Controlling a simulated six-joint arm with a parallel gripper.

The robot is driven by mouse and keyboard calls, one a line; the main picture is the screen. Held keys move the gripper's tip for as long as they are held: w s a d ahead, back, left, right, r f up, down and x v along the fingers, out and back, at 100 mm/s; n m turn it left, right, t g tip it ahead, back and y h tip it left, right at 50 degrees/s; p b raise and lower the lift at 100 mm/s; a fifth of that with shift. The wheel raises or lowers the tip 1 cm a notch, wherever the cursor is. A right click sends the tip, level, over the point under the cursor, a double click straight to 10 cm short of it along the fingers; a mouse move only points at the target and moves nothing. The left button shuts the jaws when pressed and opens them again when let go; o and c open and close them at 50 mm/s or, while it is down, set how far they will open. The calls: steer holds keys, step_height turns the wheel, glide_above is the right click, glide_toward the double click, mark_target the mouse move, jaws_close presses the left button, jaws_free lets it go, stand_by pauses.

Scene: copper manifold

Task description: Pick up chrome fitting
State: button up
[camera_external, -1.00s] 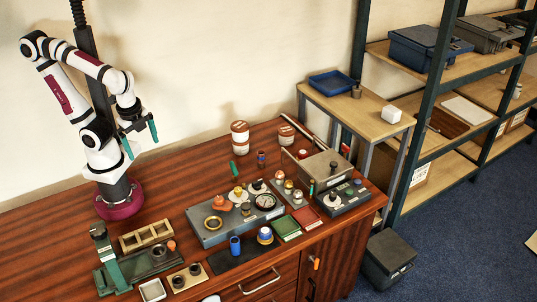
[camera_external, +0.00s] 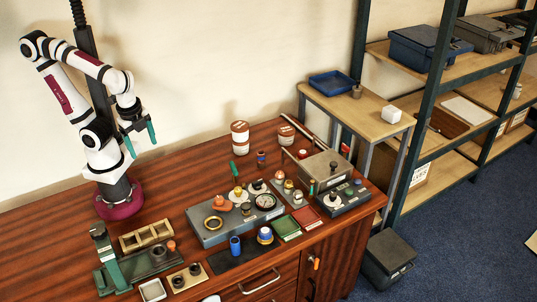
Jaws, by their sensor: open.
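My gripper (camera_external: 140,140) with teal fingers hangs in the air at the upper left, well above the wooden bench (camera_external: 60,245). It is open, with nothing between its fingers. A small shiny silver piece (camera_external: 288,185) on a grey tray at the right of the bench may be the chrome fitting. It is too small in the picture to be sure. My gripper is far to the left of it and higher up.
A grey panel (camera_external: 205,238) with knobs, a brass ring and a gauge (camera_external: 265,201) stands mid-bench. Green and red trays (camera_external: 287,228) lie in front. Two tins (camera_external: 240,137) stand at the back. The bench's left rear is clear.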

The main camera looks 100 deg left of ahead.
steer(key=c, duration=0.3)
steer(key=w+d+n+h, duration=0.3)
steer(key=w+n+h, duration=0.3)
steer(key=w+n, duration=0.6)
steer(key=shift+c, duration=0.2)
steer(key=n+t+h, duration=0.3)
steer(key=n+t, duration=0.7)
steer(key=n, duration=1.3)
glide_toward(296, 191)
steer(key=x, duration=0.9)
steer(key=shift+w+f, duration=0.1)
steer(key=shift+w, duration=0.05)
